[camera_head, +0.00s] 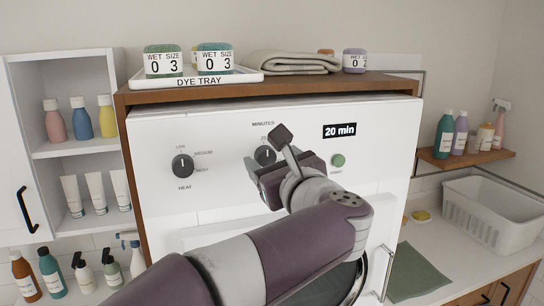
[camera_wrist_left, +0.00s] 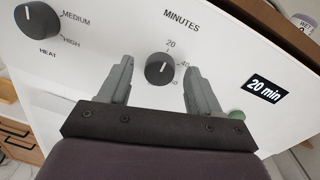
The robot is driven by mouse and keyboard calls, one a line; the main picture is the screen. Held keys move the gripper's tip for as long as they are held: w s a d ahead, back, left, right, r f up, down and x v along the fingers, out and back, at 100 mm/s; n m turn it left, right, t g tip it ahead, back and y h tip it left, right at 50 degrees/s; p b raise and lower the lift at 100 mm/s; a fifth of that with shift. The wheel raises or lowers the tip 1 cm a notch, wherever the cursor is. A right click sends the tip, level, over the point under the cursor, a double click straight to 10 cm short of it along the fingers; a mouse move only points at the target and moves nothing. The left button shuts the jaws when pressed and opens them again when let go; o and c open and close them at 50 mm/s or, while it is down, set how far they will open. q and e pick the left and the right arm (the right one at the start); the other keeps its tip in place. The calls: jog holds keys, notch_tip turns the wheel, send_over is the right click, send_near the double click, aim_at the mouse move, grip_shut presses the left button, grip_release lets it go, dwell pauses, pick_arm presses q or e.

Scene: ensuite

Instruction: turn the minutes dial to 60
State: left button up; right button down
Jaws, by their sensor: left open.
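The minutes dial (camera_head: 263,155) is a round black knob on the white machine front, partly covered by my gripper in the head view. In the left wrist view the minutes dial (camera_wrist_left: 160,69) shows whole, with 20, 40 and a partly hidden 60 mark around it. Its white pointer line appears to be toward 20. The display (camera_head: 340,130) reads "20 min". My left gripper (camera_head: 268,152) is open in front of the panel. In the wrist view its fingers (camera_wrist_left: 161,80) appear on either side of the dial; contact cannot be told. My right gripper is out of view.
The heat dial (camera_head: 182,166) is left of the minutes dial, and a green start button (camera_head: 338,160) is to its right. A dye tray (camera_head: 196,79) and folded towel (camera_head: 290,63) lie on the wooden top. Shelves with bottles flank the machine.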

pick_arm(q)
jog(key=shift+w+f, duration=0.1)
jog(key=shift+w, duration=0.15)
jog(key=c, duration=1)
jog(key=shift+c, duration=0.2)
